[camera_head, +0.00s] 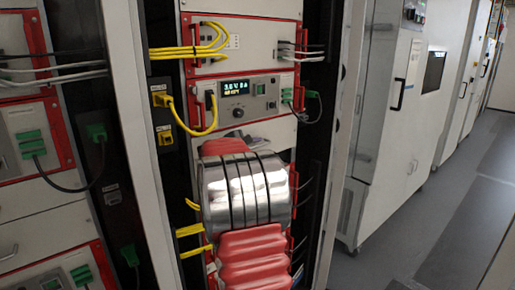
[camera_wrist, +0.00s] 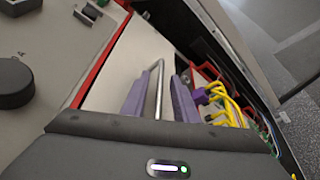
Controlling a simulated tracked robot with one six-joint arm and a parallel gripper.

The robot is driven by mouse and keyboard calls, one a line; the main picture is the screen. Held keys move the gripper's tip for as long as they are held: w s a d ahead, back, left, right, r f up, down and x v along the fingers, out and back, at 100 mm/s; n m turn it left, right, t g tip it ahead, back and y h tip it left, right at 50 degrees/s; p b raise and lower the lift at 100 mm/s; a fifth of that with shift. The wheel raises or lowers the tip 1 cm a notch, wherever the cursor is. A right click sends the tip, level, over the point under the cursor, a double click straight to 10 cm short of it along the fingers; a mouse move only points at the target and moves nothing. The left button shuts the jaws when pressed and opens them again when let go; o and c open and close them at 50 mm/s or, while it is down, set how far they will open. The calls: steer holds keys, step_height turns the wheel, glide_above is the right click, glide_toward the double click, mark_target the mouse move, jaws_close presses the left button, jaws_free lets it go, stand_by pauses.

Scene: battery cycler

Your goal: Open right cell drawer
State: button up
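In the wrist view, a pale drawer front (camera_wrist: 117,62) with a red edge lies ahead. A bent metal handle bar (camera_wrist: 158,85) stands out from it. My gripper (camera_wrist: 168,75) has two purple fingers, one on each side of the bar. They look apart, with a gap between the bar and the right finger. I cannot tell whether the left finger touches the bar. The drawer looks shut.
In the head view, a lit display unit (camera_head: 238,96) sits above my arm. Floor (camera_head: 415,235) is clear at right.

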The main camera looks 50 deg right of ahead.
jaws_close()
steer(key=shift+a+f, duration=0.1)
stand_by(1.2)
